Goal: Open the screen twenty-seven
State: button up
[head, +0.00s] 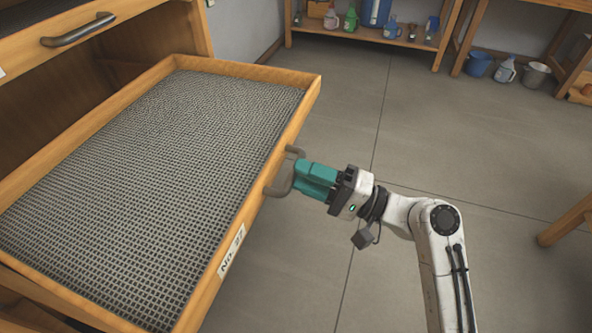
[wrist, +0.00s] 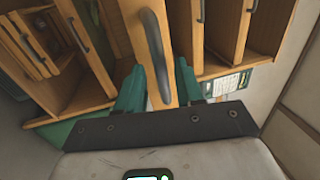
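Screen twenty-seven (head: 160,150) is a wooden-framed drawer with grey mesh, standing far out of its cabinet. Its front carries a label (head: 231,250) reading "No. 27". Its curved grey handle (head: 281,188) also shows in the wrist view (wrist: 157,58). My gripper (head: 300,175) has teal fingers at the handle and hides the handle's middle in the head view. In the wrist view my gripper (wrist: 163,80) has one finger on each side of the handle, with gaps between fingers and bar. It is open around the handle, not clamped.
Another drawer with a handle (head: 79,30) is above the screen at upper left. Shelves with bottles (head: 351,18) and buckets (head: 479,64) stand at the back. A wooden leg (head: 566,220) is at the right edge. The grey floor (head: 400,120) between is clear.

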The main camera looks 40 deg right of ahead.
jog(key=v, duration=0.8)
jog(key=shift+p, duration=0.3)
jog(key=shift+s, duration=0.1)
jog(key=s+a+f+n+g+h, duration=0.2)
jog(key=a+f+g, duration=0.15)
jog(key=f, duration=0.35)
jog(key=s+a+f+n+g+h, duration=0.1)
jog(key=a+f+n+g, duration=0.2)
jog(key=f, duration=0.5)
jog(key=s+d+f+n+g+h, duration=0.2)
jog(key=s+f+n+g+h, duration=0.15)
jog(key=s+h, duration=0.2)
jog(key=s+d+f+n+g+h, duration=0.25)
jog(key=s+f+g+h, duration=0.2)
jog(key=s, duration=0.25)
notch_tip(320, 180, up, 26)
jog(key=y+p, duration=0.1)
jog(key=p, duration=2.3)
jog(key=shift+f+m+g+p, duration=0.2)
jog(key=shift+m+g+p, duration=0.15)
jog(key=shift+g, duration=0.1)
